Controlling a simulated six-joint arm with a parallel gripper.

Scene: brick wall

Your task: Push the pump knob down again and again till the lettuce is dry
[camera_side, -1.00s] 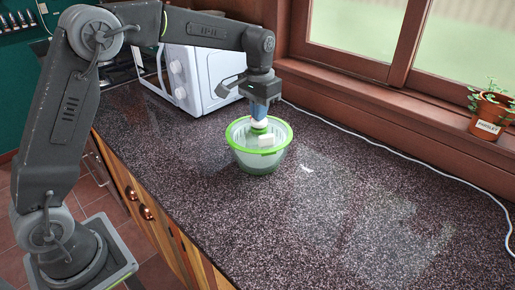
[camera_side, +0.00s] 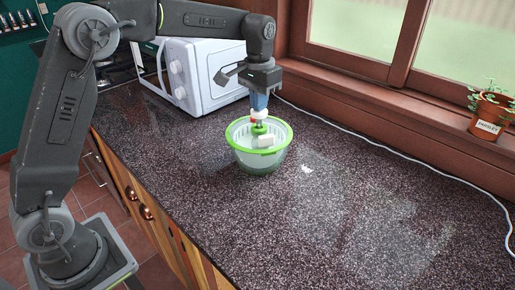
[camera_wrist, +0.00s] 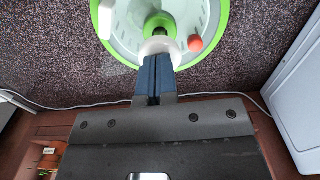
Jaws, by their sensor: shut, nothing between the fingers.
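The salad spinner (camera_side: 258,158) stands upright on the counter, with a bright green rim and a see-through lid. Its pale pump knob (camera_side: 259,115) stands raised on a stem above a green collar in the middle of the lid. My gripper (camera_side: 260,108) points down with its blue fingers closed together, right above the knob and seemingly touching its top. In the wrist view the closed fingertips (camera_wrist: 157,62) overlap the edge of the white knob (camera_wrist: 158,46). Lettuce cannot be made out inside the bowl.
A white block (camera_side: 266,141) and, in the wrist view, an orange-red button (camera_wrist: 195,43) sit on the lid. A white microwave (camera_side: 200,80) stands behind left. A potted parsley (camera_side: 488,112) stands right. The counter's right side is clear.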

